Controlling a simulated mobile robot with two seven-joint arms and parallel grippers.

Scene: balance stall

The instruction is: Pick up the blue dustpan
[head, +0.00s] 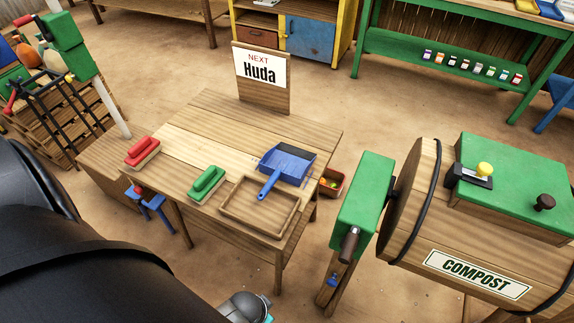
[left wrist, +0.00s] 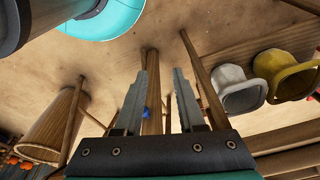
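The blue dustpan (head: 289,161) lies on the right part of the wooden table (head: 225,118) in the head view. Its handle points toward the front left and overhangs the rim of a shallow wooden tray (head: 245,222). No gripper touches the dustpan. In the left wrist view my left gripper (left wrist: 164,70) is open with nothing between its fingers. The dustpan cannot be made out there. The left gripper's fingers do not show in the head view, where a dark arm fills the lower left. My right gripper is in neither view.
A green brush (head: 208,182) and a red brush (head: 141,151) lie left of the dustpan. A compost barrel (head: 462,225) and green box (head: 362,205) stand close on the right. Open floor lies behind the table.

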